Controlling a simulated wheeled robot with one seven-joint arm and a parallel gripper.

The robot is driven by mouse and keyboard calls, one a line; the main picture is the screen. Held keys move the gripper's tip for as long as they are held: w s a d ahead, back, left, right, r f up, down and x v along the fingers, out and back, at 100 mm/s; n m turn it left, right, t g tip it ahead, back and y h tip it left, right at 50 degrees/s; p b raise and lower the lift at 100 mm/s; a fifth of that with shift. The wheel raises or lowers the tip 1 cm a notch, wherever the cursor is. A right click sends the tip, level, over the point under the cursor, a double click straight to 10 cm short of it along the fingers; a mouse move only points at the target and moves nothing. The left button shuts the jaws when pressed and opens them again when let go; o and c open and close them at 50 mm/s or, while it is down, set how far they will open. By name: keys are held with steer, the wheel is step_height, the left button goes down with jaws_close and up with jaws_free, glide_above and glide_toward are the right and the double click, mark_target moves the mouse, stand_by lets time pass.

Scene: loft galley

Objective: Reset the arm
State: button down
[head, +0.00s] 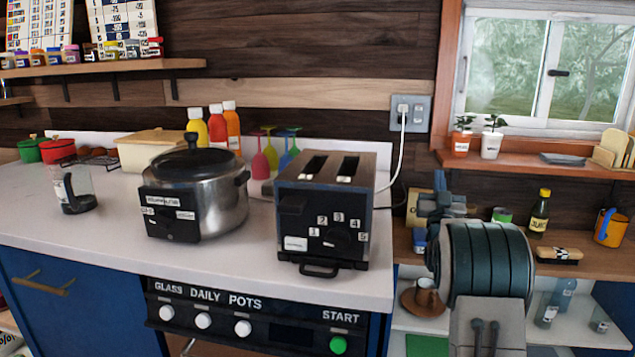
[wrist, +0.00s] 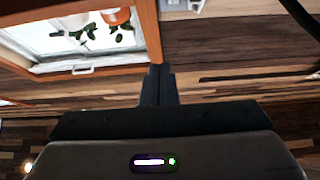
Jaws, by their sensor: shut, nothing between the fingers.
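My gripper (wrist: 159,84) shows in the wrist view with its two dark fingers together and nothing between them. In the head view my arm is folded up at the right, past the counter's right end and in front of the lower shelves. The fingers cannot be made out clearly there. The wrist view is turned over and shows the window (wrist: 85,40), an orange plant pot (wrist: 116,16) and the wooden wall beyond the fingertips. My gripper touches nothing that I can see.
The white counter (head: 110,235) holds a steel cooker (head: 218,205), a toaster (head: 325,210), a glass jug (head: 75,190), bottles and coloured glasses. Right of it, the wooden shelf (head: 580,250) bears a dark bottle (head: 540,212) and an orange mug (head: 610,229). A white cord (head: 401,150) hangs from the outlet.

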steer(key=s+a+r+g+y+p, duration=0.45)
steer(key=s+a+g+p, duration=0.45)
steer(key=s+g+p, duration=0.4)
steer(key=s+a+g+p, duration=0.2)
steer(key=s+g, duration=0.1)
steer(key=s, duration=0.7)
steer(key=s+a+f+n+g+p, duration=0.1)
steer(key=s+a+g+p, duration=0.2)
steer(key=s, duration=0.8)
steer(key=s+a+n+g+p, duration=0.1)
steer(key=s+a+g+p, duration=0.1)
steer(key=s, duration=0.9)
steer(key=shift+s+a+f+g+y+p, duration=0.2)
steer(key=shift+f+g+y+p, duration=0.2)
steer(key=shift+p, duration=0.25)
steer(key=shift+d, duration=0.1)
